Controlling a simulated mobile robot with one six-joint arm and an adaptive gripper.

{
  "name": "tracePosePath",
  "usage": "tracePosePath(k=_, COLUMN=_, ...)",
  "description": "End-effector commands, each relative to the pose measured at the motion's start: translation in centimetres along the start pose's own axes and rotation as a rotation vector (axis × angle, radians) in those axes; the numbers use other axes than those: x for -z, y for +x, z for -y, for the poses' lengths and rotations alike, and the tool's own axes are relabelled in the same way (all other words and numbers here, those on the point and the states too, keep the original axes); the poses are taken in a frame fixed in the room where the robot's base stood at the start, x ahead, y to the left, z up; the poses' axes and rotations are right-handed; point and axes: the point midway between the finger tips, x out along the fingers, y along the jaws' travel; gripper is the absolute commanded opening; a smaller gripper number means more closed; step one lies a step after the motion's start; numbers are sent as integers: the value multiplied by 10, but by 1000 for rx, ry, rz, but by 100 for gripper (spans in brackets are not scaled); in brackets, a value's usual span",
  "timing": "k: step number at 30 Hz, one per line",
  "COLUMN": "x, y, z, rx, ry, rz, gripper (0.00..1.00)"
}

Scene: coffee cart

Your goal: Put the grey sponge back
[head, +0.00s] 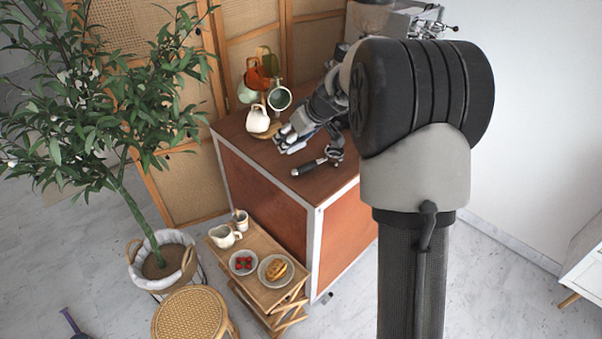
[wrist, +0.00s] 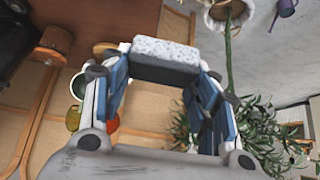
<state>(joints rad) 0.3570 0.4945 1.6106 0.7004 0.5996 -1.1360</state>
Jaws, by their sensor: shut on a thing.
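The grey sponge (wrist: 165,52), a speckled block with a pale face and a darker side, is between my gripper's fingertips in the wrist view. My gripper (wrist: 164,70) is shut on it, with a blue-sided finger at each end. In the head view my gripper (head: 287,139) reaches left over the brown cart top (head: 262,159), near the mug stand. The sponge is hard to tell from the fingertips there. I cannot tell how high it is above the top. I make out no sponge holder.
A mug stand with a white mug (head: 258,120) and other cups stands just behind my gripper. A black-handled portafilter (head: 309,167) lies near the front edge. A wooden side table (head: 254,286) holds plates and jugs. A potted plant (head: 163,262) stands left.

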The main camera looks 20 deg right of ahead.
Motion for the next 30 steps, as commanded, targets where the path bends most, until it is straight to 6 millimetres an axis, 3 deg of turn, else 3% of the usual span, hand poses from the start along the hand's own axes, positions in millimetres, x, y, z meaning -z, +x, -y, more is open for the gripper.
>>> tracePosePath(k=3, x=14, y=3, z=-36, rx=24, ry=-32, rz=0, gripper=32)
tracePosePath(k=9, x=16, y=7, z=-68, rx=41, ry=-53, rz=-2, gripper=32)
tracePosePath(k=14, x=-1, y=27, z=-71, rx=45, ry=-54, rz=-1, gripper=32)
tracePosePath(k=24, x=-57, y=100, z=-71, rx=44, ry=-54, rz=-1, gripper=32)
tracePosePath(k=30, x=-76, y=126, z=-71, rx=41, ry=-55, rz=-4, gripper=32)
